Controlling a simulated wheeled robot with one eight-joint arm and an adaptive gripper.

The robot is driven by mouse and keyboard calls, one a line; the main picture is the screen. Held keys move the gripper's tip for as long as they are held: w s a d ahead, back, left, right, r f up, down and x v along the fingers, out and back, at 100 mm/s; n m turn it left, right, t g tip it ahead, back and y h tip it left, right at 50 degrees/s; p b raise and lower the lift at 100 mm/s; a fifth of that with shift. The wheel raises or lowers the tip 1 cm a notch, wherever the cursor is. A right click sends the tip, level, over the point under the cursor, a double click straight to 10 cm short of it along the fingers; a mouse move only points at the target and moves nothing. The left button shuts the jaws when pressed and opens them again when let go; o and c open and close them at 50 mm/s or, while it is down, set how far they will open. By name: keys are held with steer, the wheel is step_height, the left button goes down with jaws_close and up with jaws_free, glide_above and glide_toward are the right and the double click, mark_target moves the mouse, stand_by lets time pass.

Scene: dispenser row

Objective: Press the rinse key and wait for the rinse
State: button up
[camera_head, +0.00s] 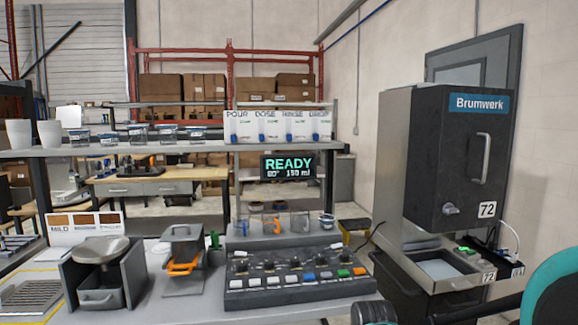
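A dark control panel (298,293) lies on the counter in the middle front. Its front row holds several keys: pale grey ones at the left, then a blue key (308,277), a grey key, a green key (343,273) and an orange key (360,271). Dark knobs stand behind them. Key labels are too small to read, so I cannot tell which is the rinse key. A display (289,166) above reads READY, 80° and 150 ml. A card marked RINSE (293,126) hangs in a row with POUR, DOSE and DROP. My gripper's fingers are not visible; a teal part of my arm shows at the lower right.
A Brumwerk machine (456,160) stands at the right, with a tray below. A shelf (180,149) with jars and cups crosses behind.

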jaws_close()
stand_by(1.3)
